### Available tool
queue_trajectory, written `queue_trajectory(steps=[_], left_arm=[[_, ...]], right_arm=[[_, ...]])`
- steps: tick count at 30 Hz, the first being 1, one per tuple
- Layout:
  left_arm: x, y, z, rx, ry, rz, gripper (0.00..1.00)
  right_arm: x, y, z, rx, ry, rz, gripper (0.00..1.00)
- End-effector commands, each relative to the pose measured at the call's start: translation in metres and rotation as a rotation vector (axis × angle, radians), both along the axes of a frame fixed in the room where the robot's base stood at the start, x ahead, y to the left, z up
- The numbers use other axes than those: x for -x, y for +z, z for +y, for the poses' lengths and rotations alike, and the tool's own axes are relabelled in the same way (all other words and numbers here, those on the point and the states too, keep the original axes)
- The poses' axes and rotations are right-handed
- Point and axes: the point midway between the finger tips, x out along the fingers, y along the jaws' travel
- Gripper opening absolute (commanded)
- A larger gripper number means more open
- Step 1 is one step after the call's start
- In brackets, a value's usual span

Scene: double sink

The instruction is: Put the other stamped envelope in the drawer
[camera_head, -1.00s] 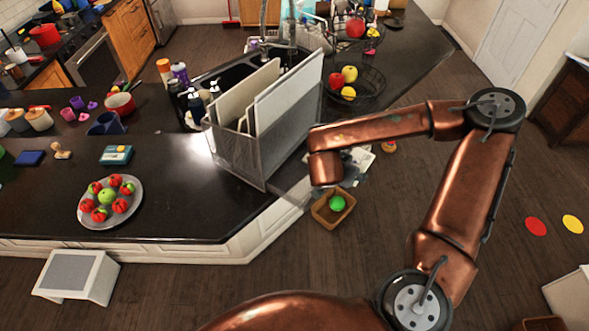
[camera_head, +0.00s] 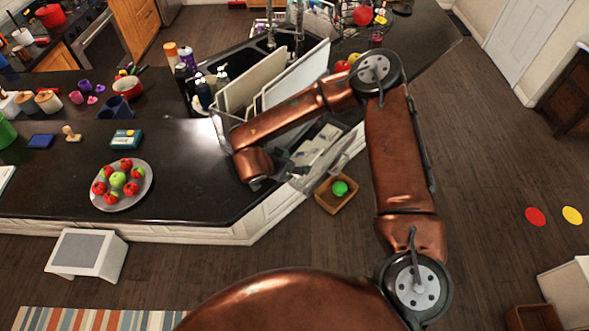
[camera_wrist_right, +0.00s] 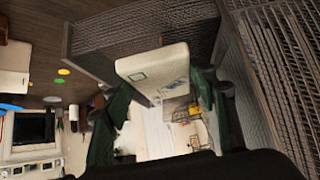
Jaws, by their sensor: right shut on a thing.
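My right gripper (camera_wrist_right: 163,82) has green fingers and is shut on a pale, flat envelope (camera_wrist_right: 155,64) with a small green outlined mark on its face. In the head view my right wrist (camera_head: 254,165) is at the counter's right edge, beside the grey mesh holder. Its fingertips are hard to make out there. Pale flat papers (camera_head: 318,146) lie just right of the wrist, in what looks like an open drawer off the counter side; my arm partly covers it. My left gripper is out of view.
The mesh holder (camera_head: 226,123) with upright white boards stands behind my wrist. A plate of fruit (camera_head: 133,196) is on the counter to the left. A small brown box (camera_head: 332,204) with a green ball is on the floor below. The floor to the right is mostly clear.

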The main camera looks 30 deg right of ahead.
Motion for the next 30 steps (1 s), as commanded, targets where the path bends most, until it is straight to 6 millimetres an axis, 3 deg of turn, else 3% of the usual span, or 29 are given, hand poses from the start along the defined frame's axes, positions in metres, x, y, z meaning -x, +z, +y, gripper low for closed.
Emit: queue_trajectory(steps=[5, 12, 24, 25, 30], left_arm=[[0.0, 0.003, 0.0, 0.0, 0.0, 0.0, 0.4], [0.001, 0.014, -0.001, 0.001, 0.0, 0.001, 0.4], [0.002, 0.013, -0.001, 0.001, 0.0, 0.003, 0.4], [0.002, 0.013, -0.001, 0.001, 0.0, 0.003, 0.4], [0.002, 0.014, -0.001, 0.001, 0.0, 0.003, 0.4]], right_arm=[[-0.001, -0.01, -0.001, 0.002, 0.0, -0.001, 0.27], [-0.001, -0.04, 0.001, 0.002, 0.001, 0.0, 0.27], [-0.002, -0.05, 0.003, 0.0, 0.0, -0.002, 0.27], [-0.002, -0.05, 0.003, 0.0, 0.0, -0.002, 0.53], [-0.002, -0.049, 0.003, 0.0, 0.0, -0.002, 0.6]])
